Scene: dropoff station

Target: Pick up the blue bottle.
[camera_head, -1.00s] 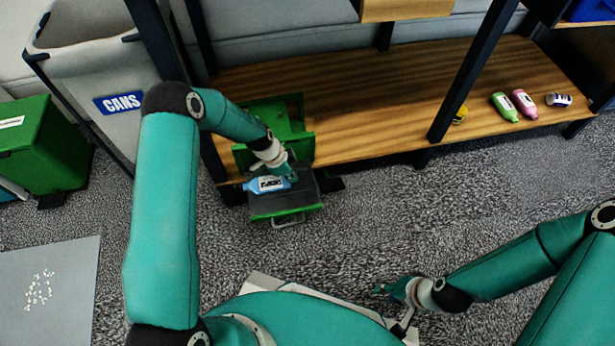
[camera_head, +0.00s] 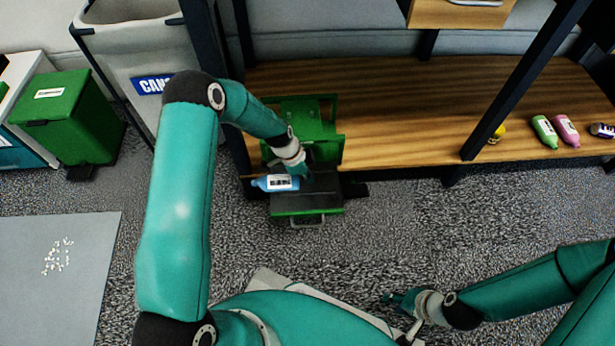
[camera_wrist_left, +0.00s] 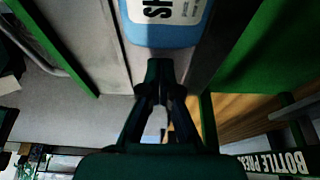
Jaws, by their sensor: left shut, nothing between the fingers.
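The blue bottle (camera_head: 276,183) with a white label lies on its side on the dark plate of a green press (camera_head: 308,212) in the head view. Its blue body and label also fill the top middle of the left wrist view (camera_wrist_left: 160,32). My left gripper (camera_head: 304,174) is just beside the bottle; the wrist view shows its fingers (camera_wrist_left: 165,72) closed together with nothing between them, their tips close to the bottle's side. I cannot tell whether they touch it. My right gripper (camera_head: 390,298) is low in the head view, away from the bottle, too small to judge its fingers.
The wooden shelf (camera_head: 400,110) lies behind the press, with dark posts. A green bottle (camera_head: 545,131), a pink bottle (camera_head: 566,130) and a can (camera_head: 602,130) are at its right. A cans bin (camera_head: 140,50) and a green bin (camera_head: 75,122) stand left. Carpet in front is open.

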